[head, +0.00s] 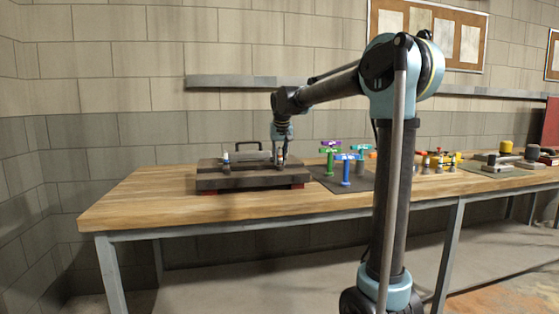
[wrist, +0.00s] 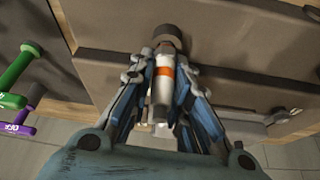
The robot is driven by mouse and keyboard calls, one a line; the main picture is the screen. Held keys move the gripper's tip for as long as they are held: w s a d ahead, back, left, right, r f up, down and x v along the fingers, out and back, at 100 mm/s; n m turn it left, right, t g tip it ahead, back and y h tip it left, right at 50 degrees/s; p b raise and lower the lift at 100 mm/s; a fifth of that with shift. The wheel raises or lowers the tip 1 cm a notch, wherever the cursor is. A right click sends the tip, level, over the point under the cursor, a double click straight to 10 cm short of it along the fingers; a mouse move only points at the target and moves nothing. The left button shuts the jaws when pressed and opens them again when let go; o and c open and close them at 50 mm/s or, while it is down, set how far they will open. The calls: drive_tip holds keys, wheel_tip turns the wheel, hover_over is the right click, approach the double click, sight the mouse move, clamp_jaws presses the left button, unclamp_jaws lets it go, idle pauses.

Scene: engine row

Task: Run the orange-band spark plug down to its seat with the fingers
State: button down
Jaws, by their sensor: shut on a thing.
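The orange-band spark plug (wrist: 163,78) shows in the wrist view, a white body with an orange band. My gripper (wrist: 163,72) is shut on it, one finger on each side of the band. The plug's far end meets a dark round opening (wrist: 168,35) on the dark engine block (wrist: 115,28); how deep it sits I cannot tell. In the head view my gripper (head: 280,158) is over the right part of the block (head: 235,181) on the bench. The plug is too small to make out there. Another small white plug-like piece (head: 226,157) stands at the block's left end.
T-handled tools in green (head: 329,160), blue (head: 346,172) and purple stand on a dark mat (head: 368,183) right of the block. More parts (head: 440,160) stand farther right on the wooden bench (head: 140,206). The bench's left end is clear.

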drive_tip(key=m+h, duration=0.1)
drive_tip(key=m, duration=0.2)
drive_tip(key=d+m+h, duration=0.1)
drive_tip(key=m, duration=0.2)
drive_tip(key=shift+s, duration=0.2)
drive_tip(key=m, duration=0.2)
drive_tip(key=m+g+h, duration=0.1)
drive_tip(key=shift+d+m+h, duration=0.2)
drive_tip(key=shift+m+h, duration=0.1)
drive_tip(key=shift+m, duration=0.1)
drive_tip(key=shift+s+d+m+g+h, duration=0.15)
drive_tip(key=shift+m+h, duration=0.1)
drive_tip(key=shift+m, duration=0.45)
drive_tip(key=shift+w+d+m+g+h, duration=0.15)
drive_tip(key=shift+m+h, duration=0.1)
drive_tip(key=shift+m, duration=0.45)
drive_tip(key=c, duration=1.4)
unclamp_jaws()
drive_tip(key=shift+f, duration=0.1)
drive_tip(key=shift+a, duration=0.1)
